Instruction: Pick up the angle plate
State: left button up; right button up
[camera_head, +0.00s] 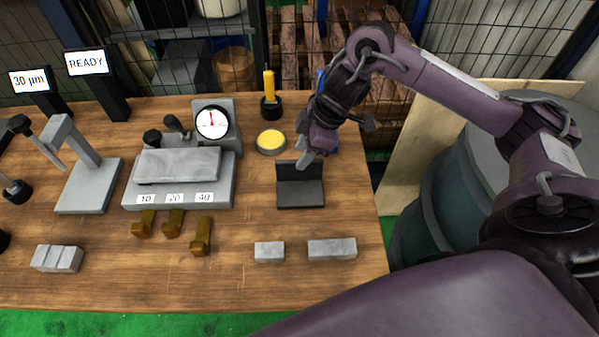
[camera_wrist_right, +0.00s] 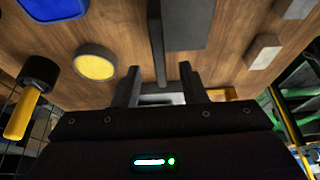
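The angle plate (camera_head: 300,194) is a dark grey L-shaped block on the right part of the wooden table, its upright wall at the back and its flat base toward the front. My right gripper (camera_head: 304,154) is above the top edge of the upright wall. In the right wrist view my right gripper (camera_wrist_right: 160,90) is open, with two separate fingers and no object held. There the angle plate (camera_wrist_right: 185,25) lies beyond the fingertips, its wall roughly in line with the gap between them. Contact cannot be told. My left gripper is not in view.
A round yellow-topped tin (camera_head: 271,141) and a yellow-handled tool in a black holder (camera_head: 270,105) stand left of the gripper. Two grey blocks (camera_head: 332,249) (camera_head: 269,252) lie in front. A dial gauge (camera_head: 212,123) stands farther left. The table's right edge is close.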

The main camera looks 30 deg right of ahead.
aim_at(296, 178)
jog(key=shift+a+f, duration=0.2)
jog(key=shift+f, duration=0.3)
jog(key=x, duration=0.4)
jog(key=shift+d+f+p, duration=0.25)
jog(key=shift+f+p, duration=0.05)
jog(key=shift+p, duration=0.05)
jog(key=shift+a+f, duration=0.1)
jog(key=shift+f, duration=0.1)
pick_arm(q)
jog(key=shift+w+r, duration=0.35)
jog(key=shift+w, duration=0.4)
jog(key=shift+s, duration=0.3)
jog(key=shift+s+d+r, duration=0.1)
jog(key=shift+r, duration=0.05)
pick_arm(e)
jog(key=shift+f, duration=0.25)
grip_shut()
